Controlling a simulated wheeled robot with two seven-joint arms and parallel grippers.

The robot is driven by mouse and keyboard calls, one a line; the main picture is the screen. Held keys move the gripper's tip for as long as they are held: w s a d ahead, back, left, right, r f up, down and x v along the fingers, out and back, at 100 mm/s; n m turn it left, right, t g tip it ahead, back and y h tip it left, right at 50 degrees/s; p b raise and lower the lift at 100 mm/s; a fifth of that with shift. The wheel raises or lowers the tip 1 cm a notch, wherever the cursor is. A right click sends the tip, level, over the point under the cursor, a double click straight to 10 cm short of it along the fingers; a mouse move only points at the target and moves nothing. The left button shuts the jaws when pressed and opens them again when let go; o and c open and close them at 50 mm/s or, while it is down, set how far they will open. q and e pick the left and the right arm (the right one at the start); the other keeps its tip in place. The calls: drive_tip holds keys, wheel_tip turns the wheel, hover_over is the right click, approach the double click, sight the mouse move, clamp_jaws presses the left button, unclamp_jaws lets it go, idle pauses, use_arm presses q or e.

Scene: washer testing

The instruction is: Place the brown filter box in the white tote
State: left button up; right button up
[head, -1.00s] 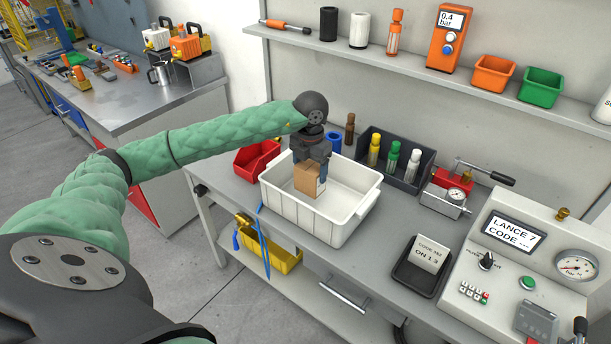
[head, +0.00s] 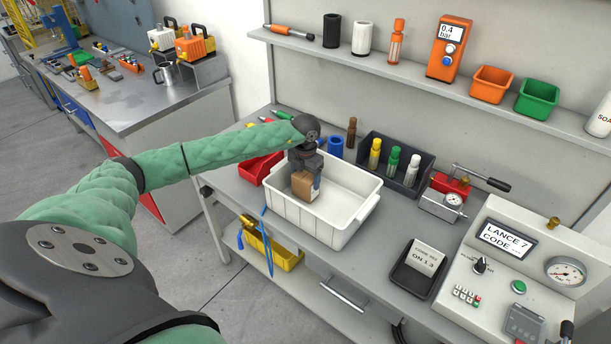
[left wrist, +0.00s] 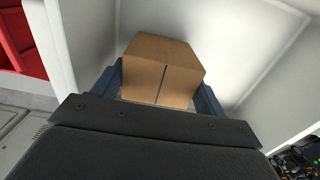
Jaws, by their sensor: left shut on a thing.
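The brown filter box (head: 304,187) is inside the white tote (head: 335,236), near the tote's left end. My left gripper (head: 307,180) reaches down into the tote from above and is shut on the box. In the left wrist view the brown box (left wrist: 162,68) sits between the two blue-grey fingers, with the tote's white walls (left wrist: 262,45) around it. I cannot tell whether the box's underside touches the tote floor. My right gripper is not in view.
A red bin (head: 258,167) stands left of the tote, and a dark bin of several bottles (head: 410,172) stands behind it. A black tray with a card (head: 420,268) and the test panel (head: 510,262) are to the right. A shelf (head: 420,82) runs above.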

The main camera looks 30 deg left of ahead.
use_arm(q)
drive_tip(key=shift+f, duration=0.4)
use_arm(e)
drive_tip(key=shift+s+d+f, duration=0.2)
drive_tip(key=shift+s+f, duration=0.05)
use_arm(q)
drive_tip(key=shift+f, duration=0.1)
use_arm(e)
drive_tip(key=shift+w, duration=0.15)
use_arm(q)
drive_tip(key=o, duration=0.9)
drive_tip(key=shift+c, duration=0.2)
drive_tip(key=shift+o, duration=0.8)
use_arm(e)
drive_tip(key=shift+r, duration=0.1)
use_arm(q)
drive_tip(key=shift+r, duration=0.2)
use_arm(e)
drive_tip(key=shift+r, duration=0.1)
use_arm(q)
drive_tip(key=shift+r+b, duration=1.1)
drive_tip(key=shift+r, duration=0.65)
wheel_tip(320, 180, up, 7)
drive_tip(key=b, duration=0.3)
drive_tip(key=shift+r, duration=0.7)
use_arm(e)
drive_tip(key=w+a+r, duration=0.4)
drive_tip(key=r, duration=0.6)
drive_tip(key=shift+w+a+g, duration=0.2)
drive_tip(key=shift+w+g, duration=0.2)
